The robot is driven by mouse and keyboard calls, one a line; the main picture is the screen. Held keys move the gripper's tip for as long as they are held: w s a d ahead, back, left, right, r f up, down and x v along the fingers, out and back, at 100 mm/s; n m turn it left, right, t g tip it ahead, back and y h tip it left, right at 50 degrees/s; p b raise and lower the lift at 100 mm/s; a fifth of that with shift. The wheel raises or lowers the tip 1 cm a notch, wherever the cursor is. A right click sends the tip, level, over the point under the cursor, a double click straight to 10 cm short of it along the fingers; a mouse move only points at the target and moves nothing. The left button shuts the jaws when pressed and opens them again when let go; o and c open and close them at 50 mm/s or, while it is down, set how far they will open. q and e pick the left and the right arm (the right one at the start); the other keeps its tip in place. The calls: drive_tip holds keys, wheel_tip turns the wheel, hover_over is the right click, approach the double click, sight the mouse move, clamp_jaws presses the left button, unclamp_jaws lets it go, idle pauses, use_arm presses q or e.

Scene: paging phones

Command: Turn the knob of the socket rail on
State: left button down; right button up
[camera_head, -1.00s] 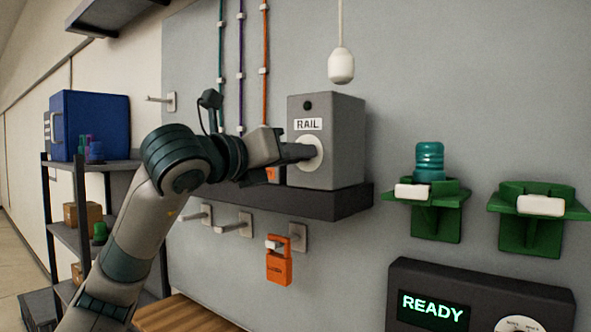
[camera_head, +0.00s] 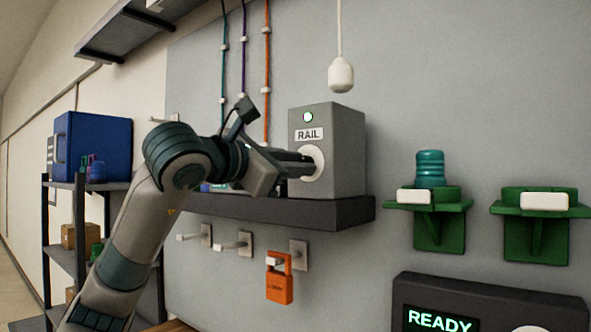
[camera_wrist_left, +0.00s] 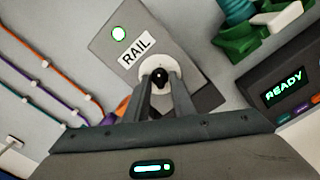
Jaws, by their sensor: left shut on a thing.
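The grey box labelled RAIL (camera_head: 345,155) stands on a dark shelf. Its round indicator lamp (camera_head: 308,117) is lit pale green, and the lamp also glows in the wrist view (camera_wrist_left: 118,33). A white round dial plate (camera_head: 317,170) is on the box's front. My left gripper (camera_head: 306,162) reaches in from the left and is shut on the knob at the plate's centre. In the wrist view the fingers flank the dark knob (camera_wrist_left: 159,76), and the box looks tilted. The fingers hide much of the knob. My right gripper is not in view.
The dark shelf (camera_head: 340,214) runs under the box. An orange padlock tag (camera_head: 279,288) hangs on a hook below. A white pull (camera_head: 341,74) hangs above. Green brackets (camera_head: 440,228) and a dark READY panel (camera_head: 490,292) are to the right.

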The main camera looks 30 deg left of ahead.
use_arm(q)
drive_tip(key=shift+m, duration=1.1)
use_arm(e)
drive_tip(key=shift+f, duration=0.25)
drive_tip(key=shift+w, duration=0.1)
use_arm(q)
drive_tip(key=c, duration=1.5)
unclamp_jaws()
drive_tip(key=shift+s, duration=0.15)
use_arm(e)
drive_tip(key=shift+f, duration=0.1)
